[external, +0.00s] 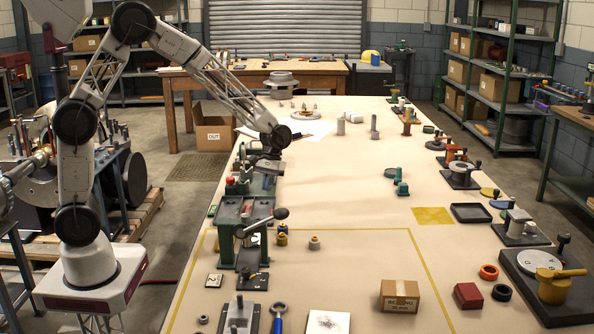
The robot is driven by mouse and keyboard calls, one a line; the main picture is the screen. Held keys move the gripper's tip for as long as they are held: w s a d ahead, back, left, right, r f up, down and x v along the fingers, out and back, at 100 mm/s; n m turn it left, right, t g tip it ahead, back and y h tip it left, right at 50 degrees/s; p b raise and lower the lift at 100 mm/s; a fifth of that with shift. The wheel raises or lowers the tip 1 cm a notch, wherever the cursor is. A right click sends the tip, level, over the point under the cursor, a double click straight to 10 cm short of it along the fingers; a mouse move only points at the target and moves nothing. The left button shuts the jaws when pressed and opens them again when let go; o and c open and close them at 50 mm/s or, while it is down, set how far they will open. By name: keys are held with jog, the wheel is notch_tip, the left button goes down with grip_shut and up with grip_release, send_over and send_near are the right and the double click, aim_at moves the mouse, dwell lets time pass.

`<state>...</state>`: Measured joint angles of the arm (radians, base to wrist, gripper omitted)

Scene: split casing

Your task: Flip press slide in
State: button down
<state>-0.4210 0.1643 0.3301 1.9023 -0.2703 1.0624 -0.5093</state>
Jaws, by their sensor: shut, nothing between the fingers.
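A green press (232,218) stands at the left side of the long table. A lever with a dark ball knob (281,213) sticks out to its right. A dark plate (254,281) lies at its foot; I cannot tell whether it is the slide. My gripper (265,172) reaches down over the far side of the press, near a green-and-dark fixture with a red knob (230,181). It is shut and holds nothing. The fingertips are small and partly lost among the parts there, so I cannot tell whether they touch anything.
Small brass and grey parts (314,243) stand right of the press. A cardboard box (399,296), a red block (468,296) and a black tray (471,213) lie further right. Several fixtures line the right edge. The middle of the table is mostly clear.

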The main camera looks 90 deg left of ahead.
jog(key=x, duration=0.7)
jog(key=shift+d+f, duration=0.1)
jog(key=shift+f, duration=0.15)
jog(key=d, duration=0.1)
jog(key=s+d, duration=0.1)
jog(key=shift+s+d+f, duration=0.1)
jog(key=shift+s+d, duration=0.05)
jog(key=shift+d, duration=0.1)
jog(key=shift+s+d, duration=0.3)
jog(key=shift+d, duration=0.25)
send_near(253, 242)
jog(key=x, duration=0.2)
jog(key=a+x, duration=0.1)
jog(key=x, duration=0.2)
jog(key=shift+s+f, duration=0.2)
jog(key=shift+f, duration=0.1)
jog(key=shift+a, duration=0.1)
